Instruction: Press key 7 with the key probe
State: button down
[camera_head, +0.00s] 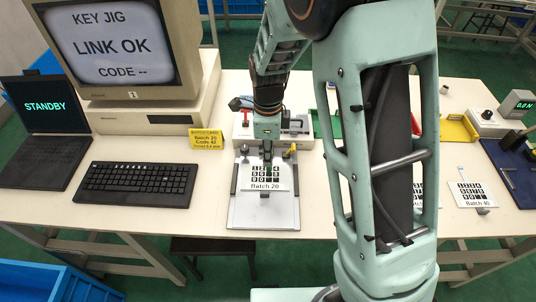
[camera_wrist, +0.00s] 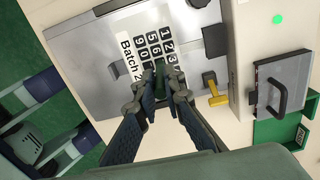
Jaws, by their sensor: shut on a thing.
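The keypad film (camera_head: 282,185), labelled Batch 20, lies on a grey metal jig plate (camera_head: 262,214) on the table. In the wrist view the film (camera_wrist: 126,60) shows black keys with white digits, with 1, 2, 3, 5, 6, 9 and 0 readable. Key 7 cannot be made out; my gripper and the probe cover part of the keys. My gripper (camera_wrist: 163,84) is shut on the dark green key probe (camera_wrist: 160,69), whose tip is over the film. Whether the tip touches a key cannot be told.
The monitor (camera_head: 122,42) reads KEY JIG, LINK OK, CODE --. A yellow note (camera_head: 206,139) reads Batch 20, Code 42. A keyboard (camera_head: 134,184) and a laptop (camera_head: 43,107) reading STANDBY stand left. A yellow-handled clamp (camera_wrist: 214,90) sits beside the jig. Another film (camera_head: 471,194) lies right.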

dwell(0.4)
jog(key=shift+r+p, duration=2.65)
jog(key=shift+r, duration=0.35)
